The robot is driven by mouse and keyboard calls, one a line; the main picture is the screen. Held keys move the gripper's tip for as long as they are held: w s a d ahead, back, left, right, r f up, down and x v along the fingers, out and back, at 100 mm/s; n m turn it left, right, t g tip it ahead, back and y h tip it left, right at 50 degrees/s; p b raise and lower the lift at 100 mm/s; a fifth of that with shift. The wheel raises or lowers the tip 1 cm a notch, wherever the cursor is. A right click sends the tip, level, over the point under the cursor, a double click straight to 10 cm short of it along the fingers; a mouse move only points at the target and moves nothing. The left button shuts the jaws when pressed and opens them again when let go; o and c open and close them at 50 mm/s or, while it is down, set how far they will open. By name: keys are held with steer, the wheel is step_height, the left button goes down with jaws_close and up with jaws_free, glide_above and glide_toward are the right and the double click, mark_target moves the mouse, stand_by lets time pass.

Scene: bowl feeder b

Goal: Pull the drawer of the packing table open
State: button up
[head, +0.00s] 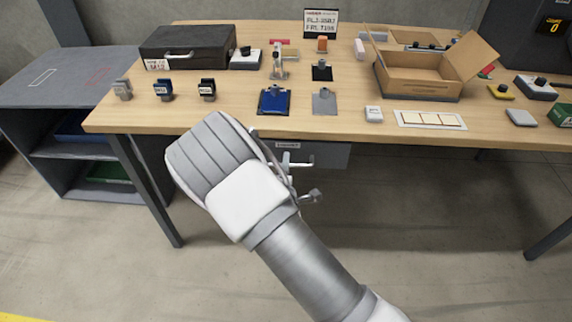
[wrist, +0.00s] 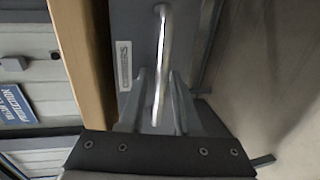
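The packing table (head: 235,95) has a grey drawer (head: 335,156) under its front edge. The drawer front looks flush under the tabletop, and my arm covers its left part. In the wrist view the drawer front (wrist: 138,30) carries a small label and a silver bar handle (wrist: 163,40). My gripper (wrist: 157,78) is at the handle, with one finger on each side of the bar. The fingers look apart, with a gap beside the bar. I cannot tell whether either finger touches it. In the head view my wrist hides most of the fingers.
The tabletop holds a black case (head: 200,46), an open cardboard box (head: 425,75), a blue clipboard-like plate (head: 275,100) and several small items. A grey shelf unit (head: 70,80) stands at the left. The floor (head: 430,230) before the table is clear.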

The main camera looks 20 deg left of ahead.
jaws_close()
stand_by(1.2)
